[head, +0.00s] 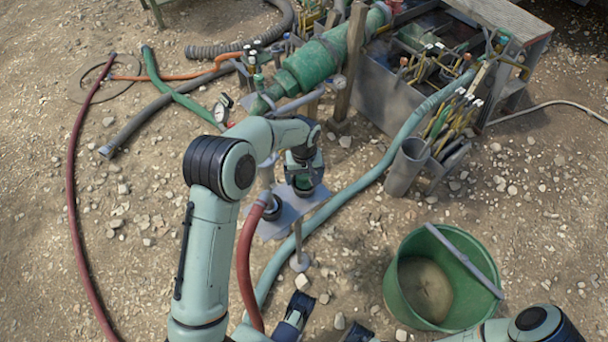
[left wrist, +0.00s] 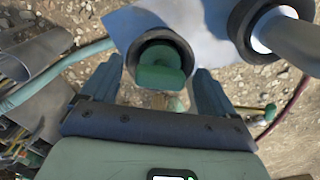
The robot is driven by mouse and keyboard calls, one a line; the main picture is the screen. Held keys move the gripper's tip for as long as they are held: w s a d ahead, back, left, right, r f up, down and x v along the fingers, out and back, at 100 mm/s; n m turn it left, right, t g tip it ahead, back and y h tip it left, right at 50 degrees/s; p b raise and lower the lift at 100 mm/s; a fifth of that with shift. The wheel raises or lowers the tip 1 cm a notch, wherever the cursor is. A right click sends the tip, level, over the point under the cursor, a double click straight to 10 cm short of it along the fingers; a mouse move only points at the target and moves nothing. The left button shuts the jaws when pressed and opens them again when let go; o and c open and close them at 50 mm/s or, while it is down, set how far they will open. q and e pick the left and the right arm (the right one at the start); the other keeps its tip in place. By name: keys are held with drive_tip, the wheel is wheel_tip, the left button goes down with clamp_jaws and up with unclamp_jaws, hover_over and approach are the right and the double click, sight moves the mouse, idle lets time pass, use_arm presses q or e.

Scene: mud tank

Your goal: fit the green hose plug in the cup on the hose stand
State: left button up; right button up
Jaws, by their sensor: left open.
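The green hose plug (left wrist: 160,75) sits in a dark round cup (left wrist: 134,50) on the pale plate of the hose stand (left wrist: 205,48). My left gripper (left wrist: 157,92) is open, with one finger on each side of the plug's near end. I cannot tell whether they touch it or how deep the plug sits. My right gripper (head: 329,315) is at the bottom of the head view, fingers apart and empty.
A second cup (head: 272,207) on the stand holds the end of a red hose (head: 246,265). A blue-green hose (head: 350,195) runs behind the stand. A green bucket (head: 392,290) stands at the right. A tool holder (head: 406,168) is beyond it. Stony ground lies left.

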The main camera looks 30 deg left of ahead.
use_arm(q)
drive_tip(key=shift+r, duration=0.15)
wheel_tip(320, 180, up, 13)
drive_tip(key=p, duration=0.2)
use_arm(e)
drive_tip(key=r, duration=0.1)
drive_tip(key=w+r, duration=0.1)
drive_tip(key=shift+r, duration=0.4)
